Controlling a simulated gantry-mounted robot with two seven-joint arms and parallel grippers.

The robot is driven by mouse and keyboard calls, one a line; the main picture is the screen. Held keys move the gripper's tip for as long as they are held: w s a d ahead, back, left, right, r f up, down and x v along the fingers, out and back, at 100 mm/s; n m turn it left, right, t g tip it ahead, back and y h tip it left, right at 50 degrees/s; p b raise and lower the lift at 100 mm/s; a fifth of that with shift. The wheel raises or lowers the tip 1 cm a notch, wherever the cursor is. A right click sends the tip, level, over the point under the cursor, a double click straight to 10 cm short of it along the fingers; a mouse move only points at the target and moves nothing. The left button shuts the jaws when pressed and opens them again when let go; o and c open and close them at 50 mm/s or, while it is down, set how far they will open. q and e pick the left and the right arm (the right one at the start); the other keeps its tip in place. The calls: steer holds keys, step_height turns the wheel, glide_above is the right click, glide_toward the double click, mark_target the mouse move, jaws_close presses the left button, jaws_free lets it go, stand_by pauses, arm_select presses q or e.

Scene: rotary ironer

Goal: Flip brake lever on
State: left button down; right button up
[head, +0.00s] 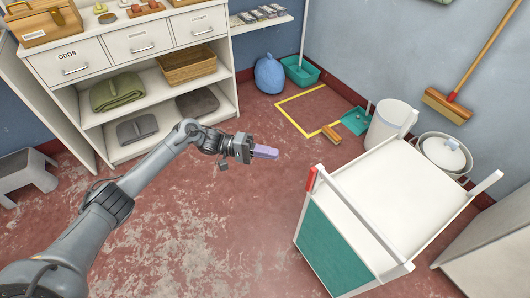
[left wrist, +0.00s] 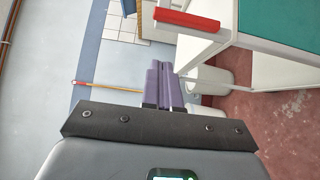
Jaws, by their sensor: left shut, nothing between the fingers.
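The brake lever's red handle (head: 311,179) stands at the left corner of the white and teal machine (head: 337,258), in the lower right of the head view. In the left wrist view the red handle (left wrist: 187,20) lies across the top, ahead of the fingers and a little right of them. My left gripper (head: 266,152) has purple fingers, which are closed together with nothing between them. It is in mid-air to the left of the red handle and apart from it. The left wrist view shows the fingers (left wrist: 164,85) side by side. My right gripper is in neither view.
A white drawer unit (head: 140,42) with shelves stands at the back left. A grey step stool (head: 26,172) is at the far left. A white bin (head: 393,123) and a lidded pot (head: 443,153) stand behind the machine. Open red floor lies around my left arm.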

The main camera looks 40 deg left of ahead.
mark_target(311, 180)
arm_select(q)
steer(key=d, duration=0.9)
steer(key=shift+w+d+b, duration=0.35)
steer(key=shift+w+b, duration=0.05)
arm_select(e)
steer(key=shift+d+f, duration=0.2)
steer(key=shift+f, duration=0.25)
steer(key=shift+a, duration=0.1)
